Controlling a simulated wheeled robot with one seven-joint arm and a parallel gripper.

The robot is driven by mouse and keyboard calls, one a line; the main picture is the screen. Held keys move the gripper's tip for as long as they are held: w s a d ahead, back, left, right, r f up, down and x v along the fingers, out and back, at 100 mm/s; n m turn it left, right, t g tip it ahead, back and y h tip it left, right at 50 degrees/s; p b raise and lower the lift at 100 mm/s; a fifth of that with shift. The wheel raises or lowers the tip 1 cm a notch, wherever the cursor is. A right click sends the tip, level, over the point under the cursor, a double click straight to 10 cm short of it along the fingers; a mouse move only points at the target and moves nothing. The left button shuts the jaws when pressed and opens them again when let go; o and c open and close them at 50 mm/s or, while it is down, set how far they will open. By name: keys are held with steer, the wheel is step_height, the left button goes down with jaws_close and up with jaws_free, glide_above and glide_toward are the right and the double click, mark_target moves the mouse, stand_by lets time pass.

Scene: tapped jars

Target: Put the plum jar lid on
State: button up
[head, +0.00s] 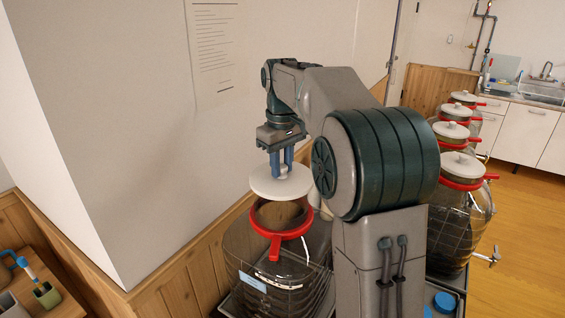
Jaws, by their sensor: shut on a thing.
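My gripper (282,170) points down with its blue fingers shut on the knob of a white round lid (281,187). The lid is held roughly level above an open glass jar (262,262) with a red collar (276,236) around its mouth. A gap shows between the lid and the collar. The jar has a small pale label (252,282) on its front, too small to read. My arm hides part of the jar's right side. I cannot tell from the picture whether this is the plum jar.
Several lidded jars with red collars stand in a row at right, the nearest (460,215) with a tap (487,257). The wall (150,120) is close behind the open jar. A small wooden table (40,272) stands at lower left. Bare floor (530,230) lies at right.

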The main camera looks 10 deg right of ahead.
mark_target(282, 182)
steer(key=shift+w+f+b, duration=0.25)
steer(key=shift+f+b, duration=0.1)
steer(key=shift+f, duration=0.5)
steer(key=shift+f+b, duration=1.25)
steer(key=shift+f, duration=0.7)
steer(key=shift+s+f+b, duration=0.1)
steer(key=shift+f+b, duration=0.4)
steer(key=shift+f, duration=0.45)
steer(key=shift+r, duration=0.1)
steer(key=o, duration=1)
steer(key=shift+o, duration=0.2)
step_height(282, 182, up, 14)
steer(key=shift+f, duration=0.1)
